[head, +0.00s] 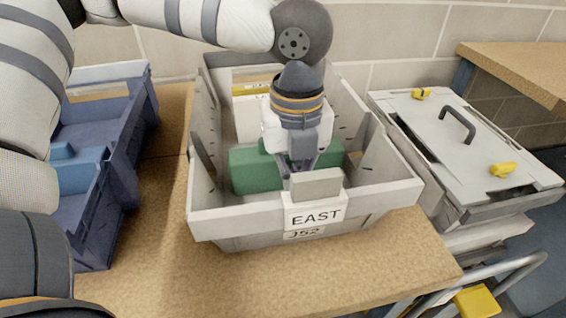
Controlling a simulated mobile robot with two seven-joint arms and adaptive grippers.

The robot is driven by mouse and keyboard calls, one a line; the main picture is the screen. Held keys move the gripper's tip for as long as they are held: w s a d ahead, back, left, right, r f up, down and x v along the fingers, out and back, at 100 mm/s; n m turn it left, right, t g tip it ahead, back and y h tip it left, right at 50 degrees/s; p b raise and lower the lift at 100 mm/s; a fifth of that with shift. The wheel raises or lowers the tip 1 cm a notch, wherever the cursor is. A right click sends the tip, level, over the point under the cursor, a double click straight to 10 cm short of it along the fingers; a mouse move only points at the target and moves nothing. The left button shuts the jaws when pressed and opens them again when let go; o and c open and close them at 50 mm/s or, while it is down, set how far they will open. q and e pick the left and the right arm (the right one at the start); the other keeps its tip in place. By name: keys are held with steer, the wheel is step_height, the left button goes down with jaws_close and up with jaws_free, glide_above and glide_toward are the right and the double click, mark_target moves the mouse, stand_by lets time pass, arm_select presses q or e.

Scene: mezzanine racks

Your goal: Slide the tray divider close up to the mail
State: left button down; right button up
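A pale grey tray (215,222) labelled EAST (315,217) stands on the wooden bench. Inside it a green piece (257,172), which looks like the divider, stands across the tray towards the front. Light upright mail (249,118) with a yellowish top edge is behind it, partly hidden by my arm. My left gripper (299,172) reaches down into the tray at the green piece, its fingertips low behind a small grey plate (316,184) above the front rim. Whether it grips anything is hidden. My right gripper is out of view.
A blue crate (118,125) stands on the left, with bare bench (165,210) between it and the tray. A grey lidded box (470,145) with yellow catches and a dark handle is on the right. A brick wall is close behind.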

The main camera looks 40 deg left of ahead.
mark_target(287, 161)
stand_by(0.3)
arm_select(q)
steer(key=shift+w+a+r+p, duration=0.1)
steer(key=shift+w+a+p, duration=0.35)
steer(key=shift+w+a, duration=0.45)
steer(key=shift+w+a+p, duration=0.3)
steer(key=shift+w+a, duration=0.4)
steer(key=shift+a, duration=0.3)
steer(key=shift+w+a, duration=1)
steer(key=shift+a, duration=0.1)
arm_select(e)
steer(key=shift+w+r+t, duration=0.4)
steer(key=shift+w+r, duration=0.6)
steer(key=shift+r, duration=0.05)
arm_select(q)
steer(key=shift+w+a+p, duration=0.5)
steer(key=shift+w+a, duration=0.2)
steer(key=shift+a, duration=0.15)
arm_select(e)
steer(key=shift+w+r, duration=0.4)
arm_select(q)
steer(key=shift+s+d+r+p, duration=0.15)
steer(key=shift+s+d+p, duration=0.25)
steer(key=shift+d+p, duration=0.1)
steer(key=shift+s, duration=0.1)
steer(key=shift+f, duration=0.25)
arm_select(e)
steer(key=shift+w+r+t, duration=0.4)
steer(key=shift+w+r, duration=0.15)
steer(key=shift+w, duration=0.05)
